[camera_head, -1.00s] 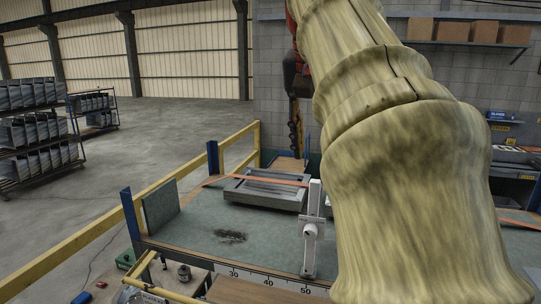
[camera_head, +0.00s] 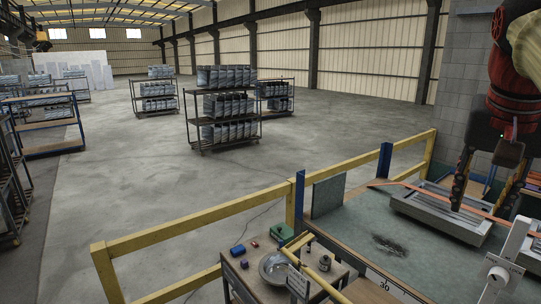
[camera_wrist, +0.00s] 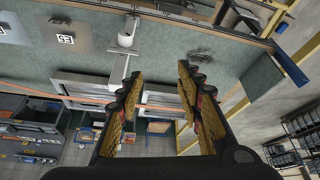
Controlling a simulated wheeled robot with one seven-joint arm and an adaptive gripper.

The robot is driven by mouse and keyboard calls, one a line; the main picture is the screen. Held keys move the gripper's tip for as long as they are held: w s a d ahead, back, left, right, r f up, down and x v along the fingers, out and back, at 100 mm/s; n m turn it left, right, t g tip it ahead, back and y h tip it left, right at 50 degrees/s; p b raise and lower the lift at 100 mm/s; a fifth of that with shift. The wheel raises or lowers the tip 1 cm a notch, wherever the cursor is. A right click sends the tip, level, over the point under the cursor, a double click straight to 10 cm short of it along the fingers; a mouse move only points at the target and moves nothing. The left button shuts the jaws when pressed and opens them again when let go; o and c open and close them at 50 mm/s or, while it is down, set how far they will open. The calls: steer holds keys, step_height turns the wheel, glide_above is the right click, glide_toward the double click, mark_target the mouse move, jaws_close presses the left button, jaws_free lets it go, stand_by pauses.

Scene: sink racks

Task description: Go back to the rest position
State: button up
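My gripper (camera_head: 481,204) hangs over the workbench at the right of the head view, with its black fingers pointing down. The fingers stand wide apart and hold nothing. A grey metal sink or frame (camera_head: 425,212) lies on the green bench top below and behind the fingers; I cannot tell the exact gap. Part of my arm is cut off by the right picture edge.
A white upright fixture (camera_head: 507,255) stands on the bench at lower right; it also shows in the wrist view (camera_wrist: 127,38). A yellow railing (camera_head: 215,214) runs along the bench. A small cart (camera_head: 262,292) holds a bowl and tools. Loaded shelf racks (camera_head: 222,112) stand on open floor.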

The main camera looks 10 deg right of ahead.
steer(key=w+a+f+n+t+y, duration=0.25)
steer(key=a+f+n, duration=0.35)
steer(key=a+f, duration=0.9)
steer(key=s+a+f+n+y, duration=0.1)
steer(key=s+a+f+n, duration=0.1)
steer(key=a+f, duration=0.5)
steer(key=s+a+f+n, duration=0.2)
steer(key=a+f+n, duration=0.1)
steer(key=f, duration=0.8)
step_height(320, 180, down, 24)
steer(key=b, duration=2.4)
steer(key=shift+w+d+r+b, duration=0.25)
steer(key=shift+w+d+b, duration=0.05)
steer(key=shift+w+b, duration=0.1)
steer(key=shift+c, duration=0.8)
steer(key=shift+d+m, duration=0.15)
steer(key=shift+m, duration=0.15)
